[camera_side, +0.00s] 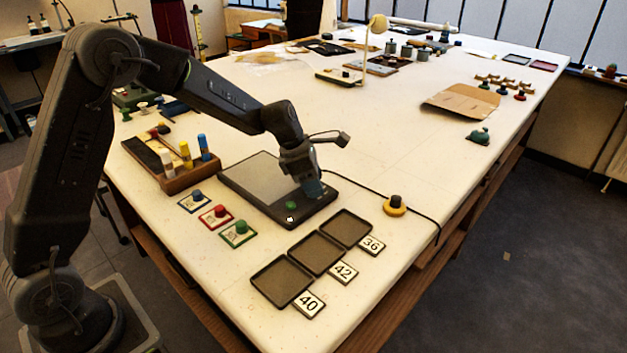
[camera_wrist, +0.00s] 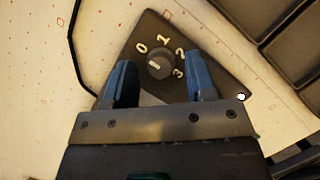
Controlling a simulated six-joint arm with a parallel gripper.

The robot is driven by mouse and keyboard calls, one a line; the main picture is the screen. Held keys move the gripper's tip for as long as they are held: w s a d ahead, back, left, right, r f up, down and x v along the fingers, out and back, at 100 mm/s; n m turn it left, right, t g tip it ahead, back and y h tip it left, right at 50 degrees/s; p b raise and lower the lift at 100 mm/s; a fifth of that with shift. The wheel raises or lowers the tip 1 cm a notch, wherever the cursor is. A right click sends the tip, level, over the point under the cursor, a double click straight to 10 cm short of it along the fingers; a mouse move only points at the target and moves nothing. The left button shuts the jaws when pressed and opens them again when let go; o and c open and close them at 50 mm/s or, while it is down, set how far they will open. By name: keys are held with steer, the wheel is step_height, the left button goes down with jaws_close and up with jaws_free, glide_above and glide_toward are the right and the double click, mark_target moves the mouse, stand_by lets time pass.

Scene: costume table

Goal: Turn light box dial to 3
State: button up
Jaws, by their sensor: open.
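The light box (camera_side: 250,175) is a dark flat panel with a pale screen, lying on the table. Its dial (camera_wrist: 160,64) is a round dark knob marked 0, 1, 2 and 3 in the wrist view. A short pale mark on the knob points left, toward the 0 side and away from the 3 (camera_wrist: 178,72). My gripper (camera_wrist: 160,60) is open, with one blue finger on each side of the dial and gaps between. In the side view my gripper (camera_side: 313,190) is low over the box's right end and hides the dial.
A dark cable runs from the box across the table. A yellow-based black knob (camera_side: 395,205) stands to the right. Empty trays (camera_side: 316,253) with number cards lie in front. Coloured stampers (camera_side: 216,215) and a wooden holder (camera_side: 178,172) are to the left.

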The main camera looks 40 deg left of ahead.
steer(key=shift+c, duration=0.4)
steer(key=c, duration=0.8)
steer(key=shift+c, duration=0.2)
